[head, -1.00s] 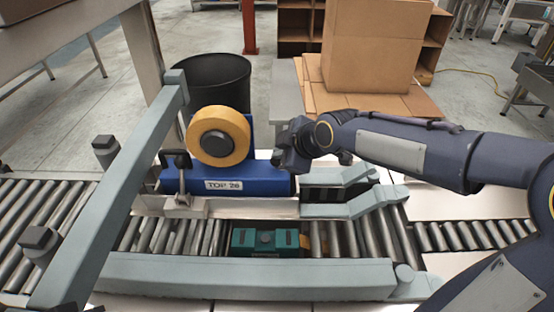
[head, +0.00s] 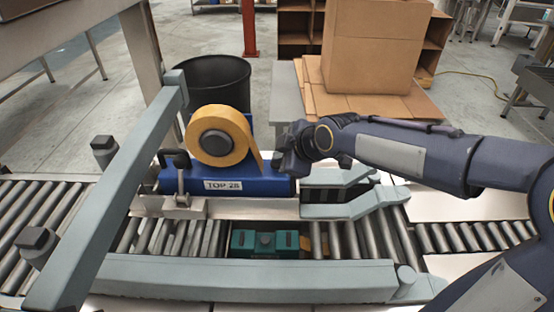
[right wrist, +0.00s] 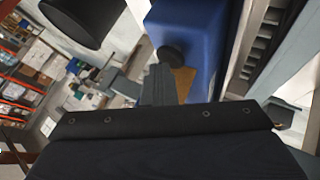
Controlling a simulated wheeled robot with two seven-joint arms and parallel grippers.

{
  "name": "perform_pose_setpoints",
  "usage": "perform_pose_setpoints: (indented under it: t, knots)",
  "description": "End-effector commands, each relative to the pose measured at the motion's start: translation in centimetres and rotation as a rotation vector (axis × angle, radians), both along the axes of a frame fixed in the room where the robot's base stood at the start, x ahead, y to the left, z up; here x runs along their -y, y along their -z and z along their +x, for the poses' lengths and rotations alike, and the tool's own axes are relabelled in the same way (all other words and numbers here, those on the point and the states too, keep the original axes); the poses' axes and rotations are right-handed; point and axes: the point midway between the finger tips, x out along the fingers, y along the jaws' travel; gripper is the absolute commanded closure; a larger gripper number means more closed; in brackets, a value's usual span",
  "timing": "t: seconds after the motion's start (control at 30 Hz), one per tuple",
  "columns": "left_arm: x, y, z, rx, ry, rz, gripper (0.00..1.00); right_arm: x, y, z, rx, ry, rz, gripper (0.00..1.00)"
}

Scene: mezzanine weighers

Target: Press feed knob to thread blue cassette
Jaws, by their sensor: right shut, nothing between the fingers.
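The blue cassette (head: 226,178), labelled TOP 26, lies behind the roller conveyor with a tan tape roll (head: 218,135) on it. A strip of tape (head: 254,150) hangs from the roll to the cassette's right part; tan tape (right wrist: 184,82) also shows against the blue side in the right wrist view. The dark round feed knob (right wrist: 172,52) sticks out from the cassette (right wrist: 205,35) there. My right gripper (head: 280,162) is shut and empty at the cassette's right end. In the right wrist view its fingers (right wrist: 158,82) are close to the knob; contact is unclear. My left gripper is out of view.
A teal block (head: 264,243) sits on the conveyor rollers. A grey rail (head: 240,276) runs along the front and a grey beam (head: 125,190) crosses at left. A black bin (head: 213,80) and a cardboard box (head: 372,45) stand behind.

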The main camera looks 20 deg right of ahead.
Motion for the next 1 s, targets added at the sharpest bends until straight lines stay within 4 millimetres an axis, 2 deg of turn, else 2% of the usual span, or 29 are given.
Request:
perform_pose_setpoints:
  t: [0.37, 0.8, 1.0]
  knots:
    - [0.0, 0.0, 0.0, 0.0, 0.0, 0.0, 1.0, 0.0, 0.1, -0.1, -0.006, 0.0, -0.002, 1.0]
    - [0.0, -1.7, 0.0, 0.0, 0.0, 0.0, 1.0, 0.0, -2.3, 0.0, -0.003, -0.001, -0.001, 1.0]
    - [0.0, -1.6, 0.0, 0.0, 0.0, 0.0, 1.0, 0.0, -2.3, 0.0, -0.003, -0.001, -0.001, 1.0]
